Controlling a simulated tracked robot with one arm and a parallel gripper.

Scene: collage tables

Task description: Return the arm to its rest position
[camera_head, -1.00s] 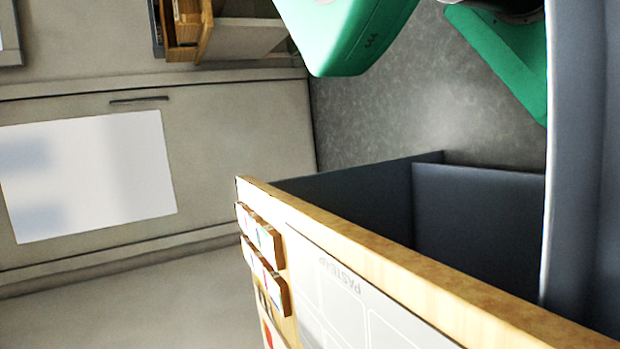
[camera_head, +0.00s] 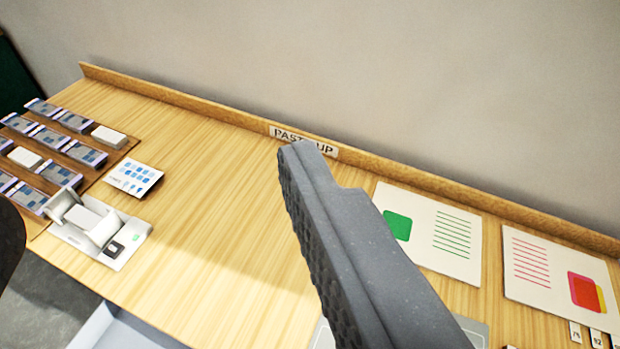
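One grey finger of my gripper (camera_head: 345,240) reaches up through the middle of the picture, over the wooden table (camera_head: 215,215). Its ribbed inner pad faces left and is bare, with nothing against it. A dark rounded shape at the left edge may be the other finger; it is mostly cut off. I see nothing held.
Left are a rack of small blocks (camera_head: 48,137), a dotted card (camera_head: 134,177) and a white device (camera_head: 105,235). Right are a green-marked sheet (camera_head: 436,228) and a red-marked sheet (camera_head: 560,275). A raised wooden rim (camera_head: 180,98) runs along the wall. The table's middle left is clear.

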